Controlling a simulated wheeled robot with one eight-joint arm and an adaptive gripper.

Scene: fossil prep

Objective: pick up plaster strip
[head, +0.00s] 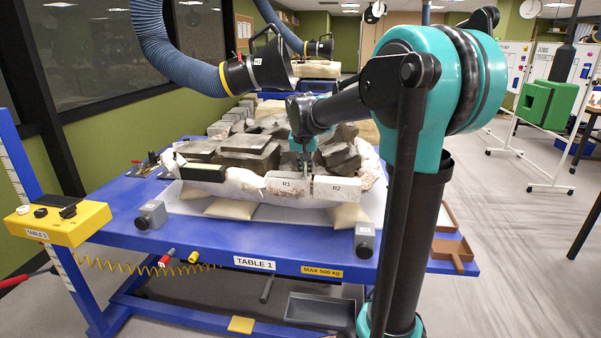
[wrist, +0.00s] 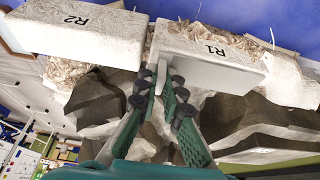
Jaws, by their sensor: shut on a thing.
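Two white plaster pieces marked R1 (head: 287,186) and R2 (head: 338,189) lie end to end along the near edge of the fossil jacket. They also show in the wrist view, R1 (wrist: 212,45) on the right and R2 (wrist: 78,32) on the left, with a narrow gap between. My gripper (head: 306,170) points down at this gap. In the wrist view my gripper (wrist: 160,82) has its fingertips close together, shut on a white plaster strip (wrist: 203,74) at R1's inner side. Its exact contact is partly hidden by the finger pads.
Dark fossil rocks (head: 250,150) fill the jacket behind the pieces. The blue table (head: 225,239) carries grey clamp blocks (head: 365,241) and tan sandbags (head: 231,208). A black extraction hood (head: 262,65) hangs above left. A brown tray (head: 452,252) is at the right edge.

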